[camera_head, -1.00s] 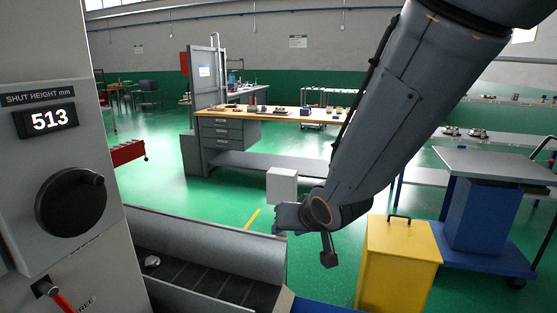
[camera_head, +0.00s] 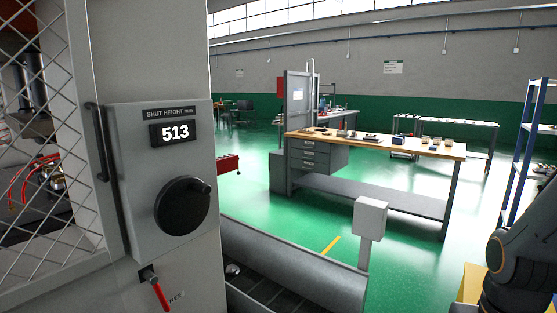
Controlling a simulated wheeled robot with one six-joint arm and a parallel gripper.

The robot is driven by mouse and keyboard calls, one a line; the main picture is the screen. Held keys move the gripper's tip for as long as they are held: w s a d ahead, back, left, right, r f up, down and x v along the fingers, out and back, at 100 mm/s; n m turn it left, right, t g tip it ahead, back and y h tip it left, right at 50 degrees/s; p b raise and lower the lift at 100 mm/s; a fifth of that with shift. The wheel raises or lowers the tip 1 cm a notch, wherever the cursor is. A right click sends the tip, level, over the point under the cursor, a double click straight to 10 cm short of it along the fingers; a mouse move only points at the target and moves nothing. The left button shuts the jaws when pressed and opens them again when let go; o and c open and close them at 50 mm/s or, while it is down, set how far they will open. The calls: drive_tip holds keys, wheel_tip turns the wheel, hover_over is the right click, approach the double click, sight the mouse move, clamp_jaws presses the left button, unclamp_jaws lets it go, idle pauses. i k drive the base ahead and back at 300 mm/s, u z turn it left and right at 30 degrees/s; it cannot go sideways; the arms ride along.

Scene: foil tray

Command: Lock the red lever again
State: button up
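The red lever (camera_head: 160,295) is on the front of the grey machine column, below the black handwheel (camera_head: 183,205). It hangs from a dark pivot and slants down to the right. Beside it is a partly visible label ending in "REE". The display (camera_head: 175,132) above the handwheel reads 513 under the words "SHUT HEIGHT mm". Part of my arm shows at the lower right edge, well away from the lever. My gripper is outside the view.
A mesh guard door (camera_head: 50,150) with a dark handle is left of the panel. A grey conveyor trough (camera_head: 300,262) runs right of the column, with a pale box on a post (camera_head: 369,218) behind it. A workbench (camera_head: 375,146) stands farther back. Green floor lies open between them.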

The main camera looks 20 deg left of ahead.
sight(152, 278)
drive_tip(key=u, duration=1.25)
